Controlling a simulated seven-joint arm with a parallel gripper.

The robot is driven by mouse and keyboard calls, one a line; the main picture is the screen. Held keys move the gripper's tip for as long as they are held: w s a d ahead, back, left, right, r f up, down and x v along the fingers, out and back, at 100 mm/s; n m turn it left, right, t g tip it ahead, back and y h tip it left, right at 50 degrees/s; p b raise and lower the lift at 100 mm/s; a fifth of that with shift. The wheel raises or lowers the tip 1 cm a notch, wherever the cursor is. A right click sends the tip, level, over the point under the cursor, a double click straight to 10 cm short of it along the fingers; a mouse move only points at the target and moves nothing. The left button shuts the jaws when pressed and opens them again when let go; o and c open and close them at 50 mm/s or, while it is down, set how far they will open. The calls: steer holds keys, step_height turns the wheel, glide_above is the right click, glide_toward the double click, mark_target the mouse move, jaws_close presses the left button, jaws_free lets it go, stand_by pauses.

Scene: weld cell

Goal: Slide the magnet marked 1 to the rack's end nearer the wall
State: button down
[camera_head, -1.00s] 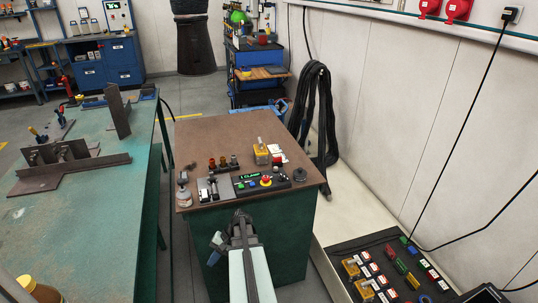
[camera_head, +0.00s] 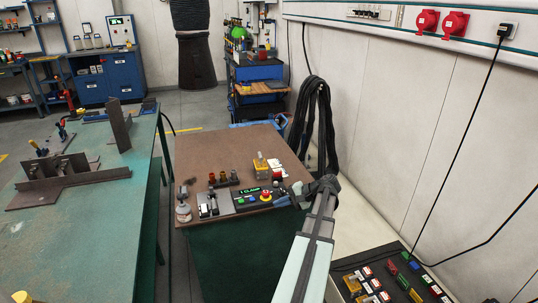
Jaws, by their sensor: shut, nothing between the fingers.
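A yellow block with a pale upright handle (camera_head: 261,166) stands on the brown top of the green cabinet (camera_head: 215,150) and looks like a magnet. More yellow blocks (camera_head: 353,284) sit on the dark board (camera_head: 345,262) at the lower right. I cannot read a 1 on any of them, and I cannot tell which thing is the rack.
Black cables (camera_head: 316,110) hang at the wall (camera_head: 390,110). The cabinet top's back left is clear.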

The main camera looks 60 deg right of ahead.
steer(key=s+d+r+t, duration=0.1)
steer(key=d+r, duration=0.1)
steer(key=d, duration=0.3)
steer(key=n+t+y, duration=0.3)
steer(key=n+t, duration=0.1)
steer(key=n, duration=0.1)
glide_toward(265, 162)
steer(key=s+d+r, duration=0.2)
steer(key=d+r, duration=0.1)
steer(key=d, duration=0.3)
steer(key=w+a, duration=0.7)
steer(key=w, duration=0.3)
steer(key=shift+w+a+r, duration=0.2)
steer(key=shift+w+a, duration=0.25)
steer(key=shift+a, duration=0.4)
steer(key=shift+w+a, duration=0.3)
steer(key=shift+a, duration=0.4)
steer(key=shift+d, duration=0.1)
steer(key=shift+d, duration=0.1)
